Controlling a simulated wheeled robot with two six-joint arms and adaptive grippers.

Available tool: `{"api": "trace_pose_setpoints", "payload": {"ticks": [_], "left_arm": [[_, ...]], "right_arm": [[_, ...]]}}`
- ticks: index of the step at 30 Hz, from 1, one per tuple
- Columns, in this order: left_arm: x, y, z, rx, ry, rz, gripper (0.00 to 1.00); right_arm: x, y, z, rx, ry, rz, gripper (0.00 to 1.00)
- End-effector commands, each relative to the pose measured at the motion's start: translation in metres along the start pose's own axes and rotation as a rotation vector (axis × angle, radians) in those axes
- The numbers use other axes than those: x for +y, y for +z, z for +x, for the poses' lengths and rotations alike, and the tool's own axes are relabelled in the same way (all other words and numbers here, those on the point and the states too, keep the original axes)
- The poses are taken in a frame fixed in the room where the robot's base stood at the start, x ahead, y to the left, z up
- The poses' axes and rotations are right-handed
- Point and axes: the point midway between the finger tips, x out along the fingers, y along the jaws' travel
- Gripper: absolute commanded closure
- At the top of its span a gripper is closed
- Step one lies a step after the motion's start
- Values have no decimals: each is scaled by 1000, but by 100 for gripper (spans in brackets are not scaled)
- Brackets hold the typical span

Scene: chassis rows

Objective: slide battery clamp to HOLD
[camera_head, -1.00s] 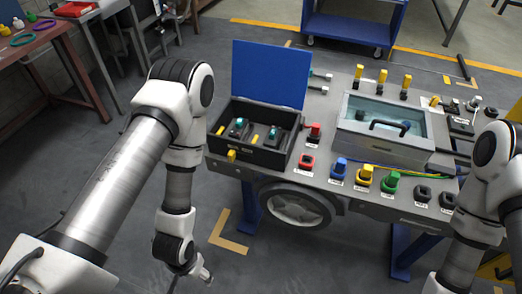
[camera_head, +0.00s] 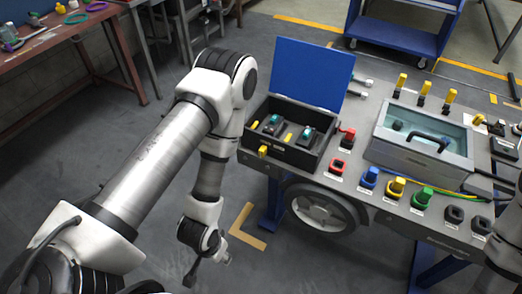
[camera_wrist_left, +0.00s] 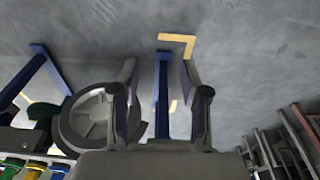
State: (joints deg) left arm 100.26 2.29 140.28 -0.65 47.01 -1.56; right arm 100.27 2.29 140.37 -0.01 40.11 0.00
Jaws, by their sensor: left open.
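The black battery box (camera_head: 285,150) stands open at the left end of the cart top, its blue lid (camera_head: 307,72) raised. Inside are two teal-topped parts (camera_head: 305,132) and yellow pieces (camera_head: 288,137). A yellow knob (camera_head: 263,151) sticks out at the box's front left; I cannot tell which part is the clamp, and no HOLD mark is readable. My left gripper (camera_head: 196,270) hangs low over the floor, left of and below the box, touching nothing. In the left wrist view its two fingers (camera_wrist_left: 160,70) are spread and empty. My right gripper is out of view.
The cart also bears a clear-lidded case (camera_head: 420,135) and a row of coloured connectors (camera_head: 396,187). A wheel (camera_head: 320,208) and blue legs (camera_head: 270,205) lie below. The floor around my left gripper is clear. A red-brown bench (camera_head: 75,45) stands back left.

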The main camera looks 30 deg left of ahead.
Motion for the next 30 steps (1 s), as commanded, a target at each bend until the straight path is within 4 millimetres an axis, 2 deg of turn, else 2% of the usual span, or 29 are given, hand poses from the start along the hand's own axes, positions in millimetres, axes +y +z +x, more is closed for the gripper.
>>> {"api": "trace_pose_setpoints", "payload": {"ticks": [2,3,5,6,9,12,15,18,23,30], "left_arm": [[4,-45,0,195,17,45,54],[6,-75,-1,327,28,68,54],[8,-122,-2,547,43,91,54],[8,-152,-6,695,50,102,54],[1,-213,-22,1050,55,105,54],[-15,-250,-38,1349,45,81,54],[-29,-262,-33,1439,37,56,54],[-37,-264,-27,1451,24,39,54],[-37,-274,-29,1454,23,38,54],[-35,-318,-25,1454,22,38,54]], "right_arm": [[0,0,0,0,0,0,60],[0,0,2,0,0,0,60],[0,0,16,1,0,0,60],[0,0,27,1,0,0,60],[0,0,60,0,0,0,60],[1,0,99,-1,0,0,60],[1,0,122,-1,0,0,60],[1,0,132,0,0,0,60],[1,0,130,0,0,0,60],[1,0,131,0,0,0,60]]}}
